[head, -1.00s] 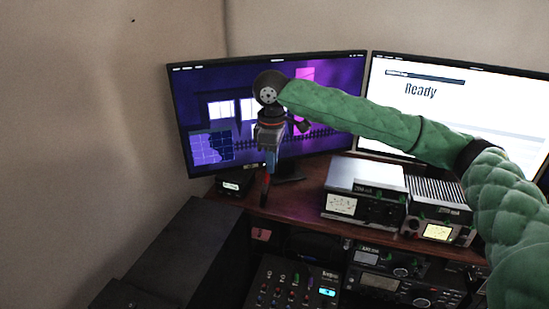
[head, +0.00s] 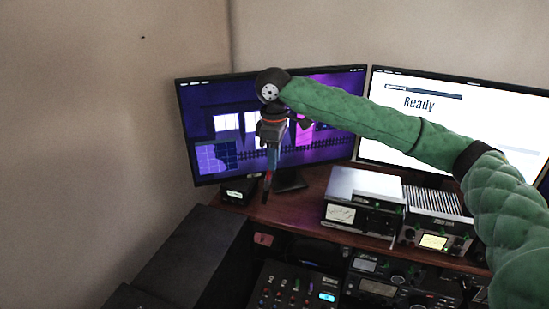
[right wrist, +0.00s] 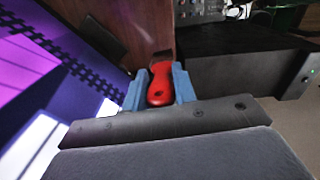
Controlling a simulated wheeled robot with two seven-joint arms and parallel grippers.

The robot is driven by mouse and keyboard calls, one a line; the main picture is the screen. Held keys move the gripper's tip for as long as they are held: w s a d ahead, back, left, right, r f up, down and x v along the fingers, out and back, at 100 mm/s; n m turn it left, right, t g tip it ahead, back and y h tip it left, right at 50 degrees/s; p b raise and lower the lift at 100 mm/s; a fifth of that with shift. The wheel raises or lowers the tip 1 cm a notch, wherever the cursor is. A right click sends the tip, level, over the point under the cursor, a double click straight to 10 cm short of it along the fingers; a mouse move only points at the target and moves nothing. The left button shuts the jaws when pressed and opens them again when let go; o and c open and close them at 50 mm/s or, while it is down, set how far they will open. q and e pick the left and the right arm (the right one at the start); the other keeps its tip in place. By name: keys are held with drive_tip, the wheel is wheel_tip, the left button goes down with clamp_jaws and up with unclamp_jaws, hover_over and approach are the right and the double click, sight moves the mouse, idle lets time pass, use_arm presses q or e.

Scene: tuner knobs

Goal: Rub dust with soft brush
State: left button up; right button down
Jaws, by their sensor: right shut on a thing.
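My right gripper (head: 271,163) is shut on a red-handled brush (head: 267,182), which hangs down in front of the left monitor, over the left part of the desk. In the right wrist view the red handle (right wrist: 160,88) sits between the two blue fingers, with a dark end (right wrist: 161,58) pointing away from the gripper. The bristles are too small and dark to make out. I cannot make out any dust on the surfaces. My left gripper is not in view.
The wooden desk (head: 295,210) carries a left monitor (head: 330,145), a right monitor (head: 480,120), a small black box (head: 238,190), a silver-topped radio (head: 365,187) and a finned radio (head: 430,203). A mixer panel (head: 297,290) and more radio units (head: 385,285) stand below. A black cabinet (head: 195,250) is at left.

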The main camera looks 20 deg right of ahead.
drive_tip(key=shift+r+p, duration=0.55)
drive_tip(key=shift+r, duration=0.35)
drive_tip(key=shift+s+r+p, duration=0.1)
drive_tip(key=shift+r+p, duration=0.5)
drive_tip(key=shift+r, duration=0.35)
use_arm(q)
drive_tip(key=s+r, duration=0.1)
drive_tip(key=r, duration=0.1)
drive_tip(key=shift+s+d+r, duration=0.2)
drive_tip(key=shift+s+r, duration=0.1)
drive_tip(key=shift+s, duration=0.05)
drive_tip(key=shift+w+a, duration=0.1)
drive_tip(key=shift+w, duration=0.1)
